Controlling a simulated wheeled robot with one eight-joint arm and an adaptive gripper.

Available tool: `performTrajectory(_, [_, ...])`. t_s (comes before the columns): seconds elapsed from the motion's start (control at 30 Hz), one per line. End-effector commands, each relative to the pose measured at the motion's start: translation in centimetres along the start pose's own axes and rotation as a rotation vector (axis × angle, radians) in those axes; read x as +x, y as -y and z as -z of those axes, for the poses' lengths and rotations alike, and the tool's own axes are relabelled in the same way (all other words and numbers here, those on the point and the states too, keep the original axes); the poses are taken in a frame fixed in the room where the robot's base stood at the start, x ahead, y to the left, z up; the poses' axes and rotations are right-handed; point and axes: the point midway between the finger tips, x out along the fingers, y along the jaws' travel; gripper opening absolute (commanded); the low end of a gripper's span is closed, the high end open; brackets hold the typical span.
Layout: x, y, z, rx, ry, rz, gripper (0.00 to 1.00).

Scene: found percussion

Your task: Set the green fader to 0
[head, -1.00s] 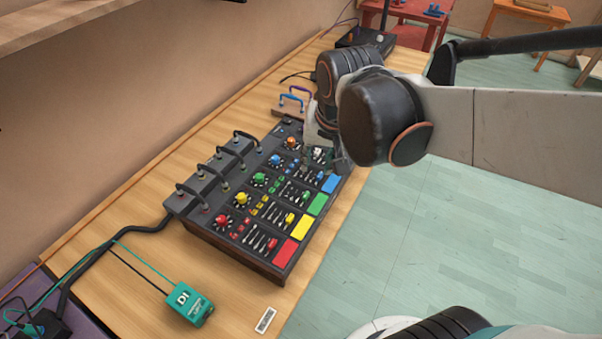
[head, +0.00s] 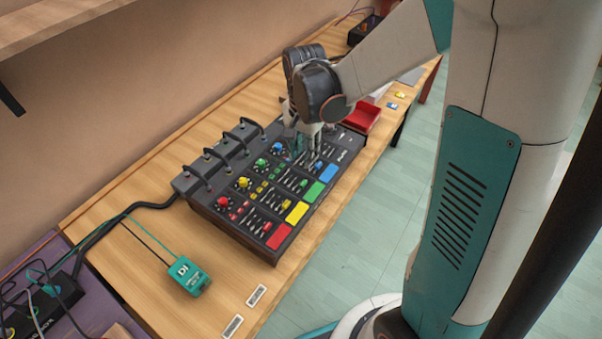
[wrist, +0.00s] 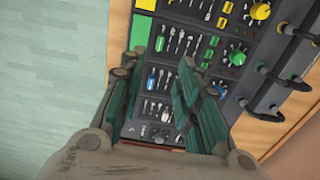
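The dark mixer (head: 232,222) has colour-coded rows of knobs, faders and pads. The green fader (head: 303,183) has a small green cap in the row of the green pad (head: 315,191). In the wrist view the green fader cap (wrist: 160,44) shows between and beyond my fingertips. Its scale marks are too small to read. The blue fader cap (wrist: 151,80) lies nearer, also between the fingers. My gripper (head: 302,156) is over the blue end of the mixer, pointing down. In the wrist view my gripper (wrist: 163,57) is open, with nothing between the fingers. I cannot tell whether it touches the panel.
Black cables and plugs (head: 228,143) stand along the mixer's back edge. A teal DI box (head: 187,275) lies on the wooden table (head: 150,302) to the left. A red tray (head: 362,117) stands beyond the mixer. The pale green floor is clear in front.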

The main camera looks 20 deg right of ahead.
Motion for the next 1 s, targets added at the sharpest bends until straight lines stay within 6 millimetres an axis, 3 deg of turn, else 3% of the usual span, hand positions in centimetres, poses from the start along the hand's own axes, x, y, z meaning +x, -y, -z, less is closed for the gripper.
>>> performTrajectory(0.2, [4.6,0.0,0.0,-0.001,-0.001,0.001,0.31])
performTrajectory(0.5, [9.9,0.0,0.0,-0.002,-0.001,0.001,0.31])
performTrajectory(0.7, [11.6,0.0,0.0,-0.002,-0.001,0.001,0.31])
performTrajectory(1.0, [11.8,0.0,0.0,-0.002,-0.001,0.001,0.31])
